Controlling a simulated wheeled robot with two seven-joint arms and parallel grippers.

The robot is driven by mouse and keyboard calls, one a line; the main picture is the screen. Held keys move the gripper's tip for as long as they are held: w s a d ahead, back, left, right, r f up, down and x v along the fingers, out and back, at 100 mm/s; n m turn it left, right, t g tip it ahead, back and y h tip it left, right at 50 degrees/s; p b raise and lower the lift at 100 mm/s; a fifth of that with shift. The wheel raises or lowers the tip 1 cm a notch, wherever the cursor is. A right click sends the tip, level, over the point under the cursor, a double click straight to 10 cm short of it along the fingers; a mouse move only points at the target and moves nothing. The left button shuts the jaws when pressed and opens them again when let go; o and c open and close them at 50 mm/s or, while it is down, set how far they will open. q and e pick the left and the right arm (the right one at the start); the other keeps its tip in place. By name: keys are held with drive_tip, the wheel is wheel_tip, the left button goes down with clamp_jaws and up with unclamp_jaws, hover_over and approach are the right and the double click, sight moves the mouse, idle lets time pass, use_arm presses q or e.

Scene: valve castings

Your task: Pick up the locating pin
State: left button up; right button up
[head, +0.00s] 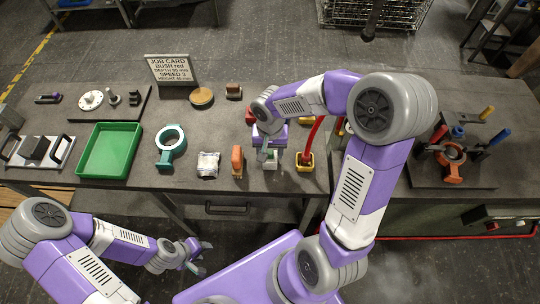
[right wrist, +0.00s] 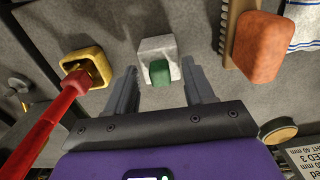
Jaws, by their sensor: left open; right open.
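A small green-topped piece (right wrist: 159,72), which looks like the locating pin, sits in a pale grey block (right wrist: 156,48) on the bench. The block also shows in the head view (head: 271,161), partly behind my gripper. My right gripper (right wrist: 160,82) is open above the bench, with one finger on each side of the green piece. The fingers appear apart from it, and nothing is held. My left gripper (head: 203,256) is open and empty, low in front of the bench, away from the parts.
A yellow socket block (right wrist: 83,69) with a red handle stands close beside the right gripper. An orange-topped brush (right wrist: 262,45) stands on the other side. A green tray (head: 109,150), a teal ring casting (head: 171,146) and a job card (head: 169,68) are further left. A clamp fixture (head: 452,155) is at right.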

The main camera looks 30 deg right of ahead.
clamp_jaws()
drive_tip(key=shift+r, duration=0.1)
